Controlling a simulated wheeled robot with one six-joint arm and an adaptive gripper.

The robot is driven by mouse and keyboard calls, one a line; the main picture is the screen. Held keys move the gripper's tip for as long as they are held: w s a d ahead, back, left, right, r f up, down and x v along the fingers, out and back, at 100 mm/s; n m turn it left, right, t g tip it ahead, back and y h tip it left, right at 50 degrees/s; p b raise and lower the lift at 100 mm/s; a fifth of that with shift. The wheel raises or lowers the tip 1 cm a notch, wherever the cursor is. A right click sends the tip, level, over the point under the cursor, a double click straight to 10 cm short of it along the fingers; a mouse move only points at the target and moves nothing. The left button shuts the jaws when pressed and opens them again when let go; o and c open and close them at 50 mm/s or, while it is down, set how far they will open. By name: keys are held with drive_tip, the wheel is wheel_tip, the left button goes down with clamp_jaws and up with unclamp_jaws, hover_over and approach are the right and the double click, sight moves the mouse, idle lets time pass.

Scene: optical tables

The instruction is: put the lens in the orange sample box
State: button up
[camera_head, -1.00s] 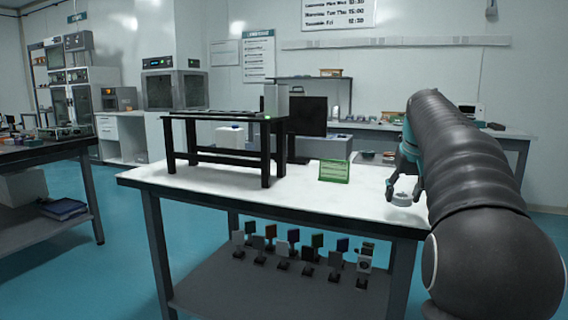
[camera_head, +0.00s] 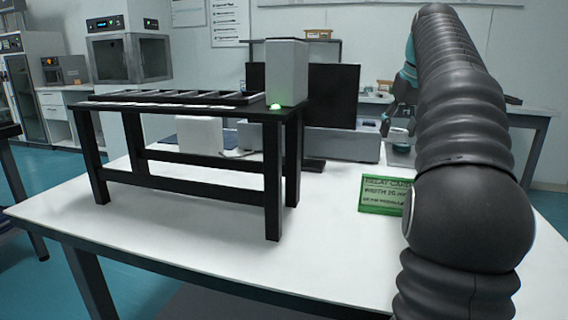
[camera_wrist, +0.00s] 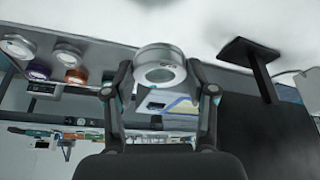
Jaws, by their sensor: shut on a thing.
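My gripper (camera_wrist: 160,100) is shut on the lens (camera_wrist: 159,65), a round pale metal-rimmed piece with a clear centre. My arm hides part of that area. I cannot make out the orange sample box for certain. A small round orange item (camera_wrist: 75,76) lies at the left of the wrist view, among pale and purple round items; what it is I cannot tell.
A black raised stand (camera_head: 190,182) with a slotted tray (camera_head: 170,97) and a grey block (camera_head: 287,72) stands on the white table (camera_head: 330,255). A green card (camera_head: 382,195) stands near my arm. A dark monitor (camera_head: 333,95) is behind. The front table top is clear.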

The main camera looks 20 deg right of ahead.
hover_over(341, 174)
drive_tip(key=s, duration=0.1)
wheel_tip(341, 174, down, 7)
drive_tip(key=shift+s+a+r+b, duration=0.1)
drive_tip(key=shift+a+b, duration=0.05)
drive_tip(key=shift+b, duration=0.25)
drive_tip(key=shift+f+b, duration=0.45)
drive_tip(key=shift+f, duration=1.55)
drive_tip(key=shift+f, duration=0.15)
drive_tip(key=o, duration=1.3)
